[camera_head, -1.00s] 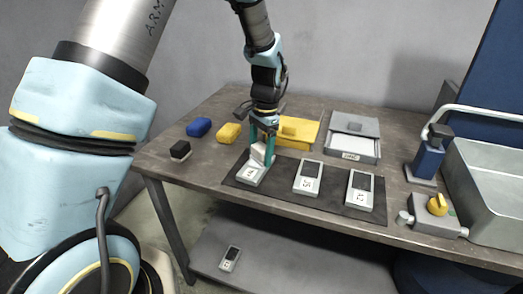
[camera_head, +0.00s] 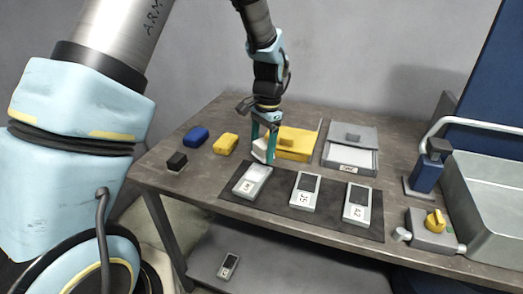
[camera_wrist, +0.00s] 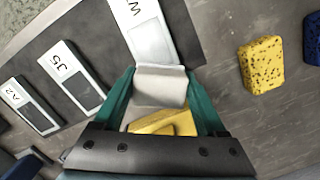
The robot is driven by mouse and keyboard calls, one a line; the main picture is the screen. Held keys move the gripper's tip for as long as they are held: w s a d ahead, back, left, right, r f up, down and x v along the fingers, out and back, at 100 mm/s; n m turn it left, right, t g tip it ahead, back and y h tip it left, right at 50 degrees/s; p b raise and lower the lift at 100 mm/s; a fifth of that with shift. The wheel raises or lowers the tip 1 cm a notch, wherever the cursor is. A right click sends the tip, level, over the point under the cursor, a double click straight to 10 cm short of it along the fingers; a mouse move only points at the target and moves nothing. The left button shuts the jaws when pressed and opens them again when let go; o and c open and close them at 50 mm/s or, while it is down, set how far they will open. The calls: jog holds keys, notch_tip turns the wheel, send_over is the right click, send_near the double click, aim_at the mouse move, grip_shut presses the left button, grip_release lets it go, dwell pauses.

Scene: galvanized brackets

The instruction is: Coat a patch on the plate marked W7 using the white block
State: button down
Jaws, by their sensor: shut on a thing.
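My gripper (camera_head: 264,155) is shut on the white block (camera_head: 260,150), held behind the leftmost plate and in front of the yellow tray. In the wrist view the white block (camera_wrist: 160,86) sits between the green fingers. The leftmost plate (camera_head: 250,181) lies on the dark mat (camera_head: 280,205). Its label starts with W in the wrist view (camera_wrist: 150,32); the rest is cut off. Its window looks pale, while the windows of the J5 plate (camera_head: 304,191) and the A2 plate (camera_head: 357,203) are dark.
A yellow tray (camera_head: 296,144) and a grey tray with a white pad (camera_head: 350,159) stand behind the mat. A yellow sponge (camera_head: 225,144), blue sponge (camera_head: 196,137) and black block (camera_head: 177,161) lie left. A blue device (camera_head: 428,172), yellow-knobbed valve (camera_head: 434,220) and metal sink (camera_head: 490,190) are right.

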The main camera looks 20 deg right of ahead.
jog(key=shift+r+p, duration=1.4)
jog(key=shift+r, duration=0.85)
